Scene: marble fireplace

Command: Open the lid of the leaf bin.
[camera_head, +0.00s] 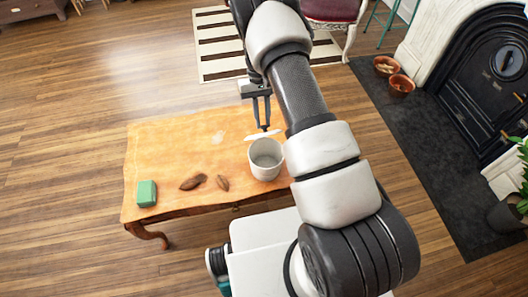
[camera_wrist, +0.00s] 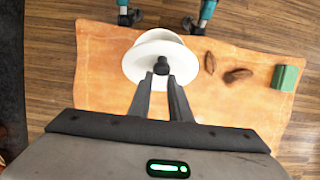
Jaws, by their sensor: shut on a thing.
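The leaf bin (camera_head: 265,173) is a pale grey-white round pot standing upright on the wooden table, and its open top shows its inside. Its white round lid (camera_head: 257,136) is off the rim, on the far side of the opening in the head view. My gripper (camera_head: 264,127) is shut on the lid's dark knob (camera_wrist: 161,66) and holds the lid from above. In the wrist view the lid (camera_wrist: 139,66) covers much of the bin, and part of the bin (camera_wrist: 166,35) shows behind it. The exact height of the lid is hard to tell.
The orange-brown table (camera_head: 160,150) also bears two dry brown leaves (camera_head: 193,182) (camera_head: 222,183), a green block (camera_head: 147,193) and a small pale translucent thing (camera_head: 218,136). Its far left part is clear. A fireplace (camera_head: 490,75) and terracotta pots (camera_head: 401,86) stand at right.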

